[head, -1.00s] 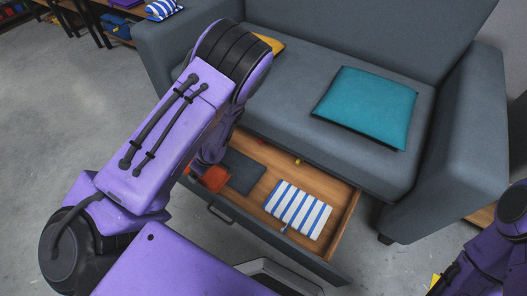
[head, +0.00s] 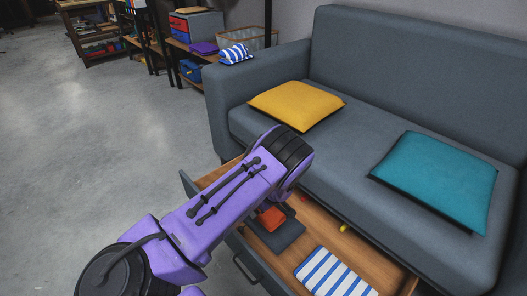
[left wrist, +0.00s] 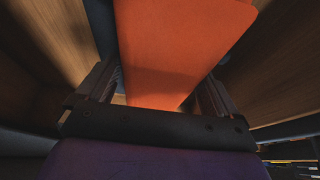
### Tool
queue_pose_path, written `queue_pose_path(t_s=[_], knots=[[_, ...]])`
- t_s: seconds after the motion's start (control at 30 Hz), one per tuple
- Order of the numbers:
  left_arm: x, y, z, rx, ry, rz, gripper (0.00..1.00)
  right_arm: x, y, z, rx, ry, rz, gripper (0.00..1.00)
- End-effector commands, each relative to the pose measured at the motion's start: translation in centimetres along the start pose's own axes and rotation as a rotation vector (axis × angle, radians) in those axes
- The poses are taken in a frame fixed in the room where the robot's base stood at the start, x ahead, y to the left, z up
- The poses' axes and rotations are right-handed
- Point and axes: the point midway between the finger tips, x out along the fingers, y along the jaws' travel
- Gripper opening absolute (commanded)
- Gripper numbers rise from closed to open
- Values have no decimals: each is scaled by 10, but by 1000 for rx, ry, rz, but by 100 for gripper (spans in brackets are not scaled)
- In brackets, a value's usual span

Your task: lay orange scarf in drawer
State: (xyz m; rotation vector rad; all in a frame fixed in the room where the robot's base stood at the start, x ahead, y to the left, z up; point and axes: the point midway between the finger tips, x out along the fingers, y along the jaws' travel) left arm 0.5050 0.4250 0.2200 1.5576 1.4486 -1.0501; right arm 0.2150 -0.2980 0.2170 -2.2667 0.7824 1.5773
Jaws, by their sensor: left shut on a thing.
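The orange scarf (head: 271,218) shows as a folded patch inside the open drawer (head: 208,177) under the sofa, by a dark grey folded cloth (head: 287,238). In the left wrist view the scarf (left wrist: 180,40) is a flat orange piece between my fingers. My left gripper (left wrist: 157,92) is shut on it. In the head view my forearm hides most of that gripper, and I cannot tell whether the scarf touches the drawer floor. My right gripper is not in view.
A blue-and-white striped cloth (head: 335,274) and a small yellow item (head: 344,228) lie in the drawer. A yellow cushion (head: 296,105) and a teal cushion (head: 437,180) are on the sofa (head: 410,62). Floor at left (head: 85,140) is clear.

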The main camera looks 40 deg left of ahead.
Motion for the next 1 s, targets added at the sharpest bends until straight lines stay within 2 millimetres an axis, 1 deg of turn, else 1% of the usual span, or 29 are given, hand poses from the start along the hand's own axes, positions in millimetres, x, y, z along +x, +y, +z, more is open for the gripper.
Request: queue_pose_path(t_s=[0.1,0.5,0.6,0.63,0.67,0.87,0.93,1.0], knots=[[-3,0,-1,0,1,1,60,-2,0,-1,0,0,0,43],[9,0,3,0,1,1,60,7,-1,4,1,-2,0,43],[9,0,3,0,1,1,60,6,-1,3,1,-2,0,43],[9,0,3,0,1,1,98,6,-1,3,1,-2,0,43],[9,0,3,0,1,1,100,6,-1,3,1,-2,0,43],[8,0,3,0,1,1,100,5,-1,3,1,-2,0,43],[1,0,0,0,0,1,100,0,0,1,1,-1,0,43],[-12,1,-5,-1,0,2,100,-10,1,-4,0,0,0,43]])
